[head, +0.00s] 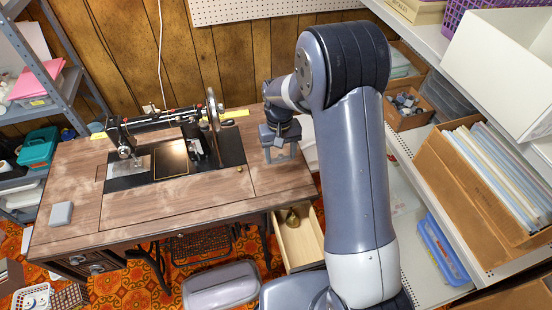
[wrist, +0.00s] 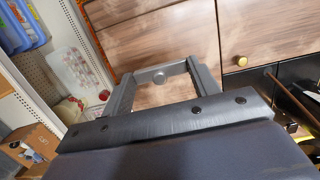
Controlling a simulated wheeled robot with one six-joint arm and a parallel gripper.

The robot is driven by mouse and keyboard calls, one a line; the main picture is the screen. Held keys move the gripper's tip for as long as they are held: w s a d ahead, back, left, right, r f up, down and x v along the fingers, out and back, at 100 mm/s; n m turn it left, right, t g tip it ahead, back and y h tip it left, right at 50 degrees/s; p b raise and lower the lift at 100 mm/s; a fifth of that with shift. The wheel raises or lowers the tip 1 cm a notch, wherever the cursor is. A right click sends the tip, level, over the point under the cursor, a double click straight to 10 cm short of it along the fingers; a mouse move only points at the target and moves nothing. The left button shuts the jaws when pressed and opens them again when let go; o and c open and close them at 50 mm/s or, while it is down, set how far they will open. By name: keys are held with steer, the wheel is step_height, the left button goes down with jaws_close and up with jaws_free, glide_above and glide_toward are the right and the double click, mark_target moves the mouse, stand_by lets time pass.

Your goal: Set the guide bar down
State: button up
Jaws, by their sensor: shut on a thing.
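My gripper (head: 281,156) is over the right end of the wooden sewing table (head: 125,212), to the right of the black sewing machine (head: 205,155). In the wrist view its two grey fingers (wrist: 158,68) stand apart, with a short grey bar (wrist: 152,77) spanning between them. This bar has a round spot near its middle and looks like the guide bar, held between the fingers. Wood of the tabletop (wrist: 160,38) shows beyond it. I cannot tell whether the bar touches the table.
A small grey box (head: 61,213) lies on the table's left end. A brass knob (wrist: 240,61) sits on the tabletop. An open drawer (head: 303,247) below holds a brass object (head: 292,218). Shelves with boxes stand at right. The table's front left is mostly clear.

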mark_target(281, 173)
steer(key=shift+f, duration=3.05)
steer(key=shift+f, duration=0.15)
steer(key=o, duration=1)
